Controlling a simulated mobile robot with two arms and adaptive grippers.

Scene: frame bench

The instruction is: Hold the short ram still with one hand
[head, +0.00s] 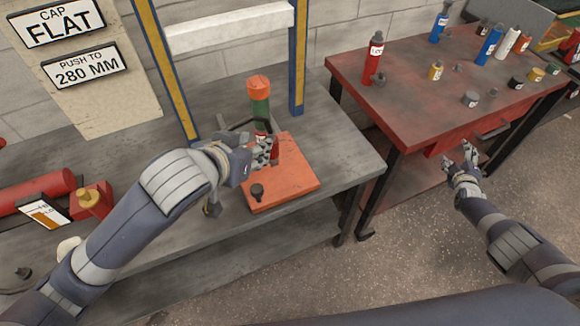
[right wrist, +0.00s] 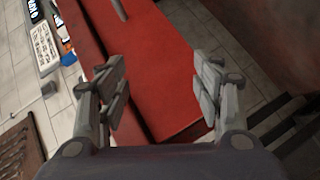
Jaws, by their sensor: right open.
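An upright green cylinder with an orange top (head: 259,103), which looks like the short ram, stands at the back of an orange plate (head: 290,187) on the grey bench. My left gripper (head: 267,151) is at its lower part, with the fingers hiding much of its base. A red piece shows by the fingers. I cannot tell whether the fingers are closed on the ram. My right gripper (head: 470,155) is open and empty beside the red table's front; its spread fingers also show in the right wrist view (right wrist: 162,85).
The grey bench (head: 335,140) carries a blue and yellow upright frame (head: 299,60) and a red cylinder (head: 35,193) at left. A small dark knob (head: 257,192) sits on the plate. The red table (head: 420,90) holds several bottles and small jars.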

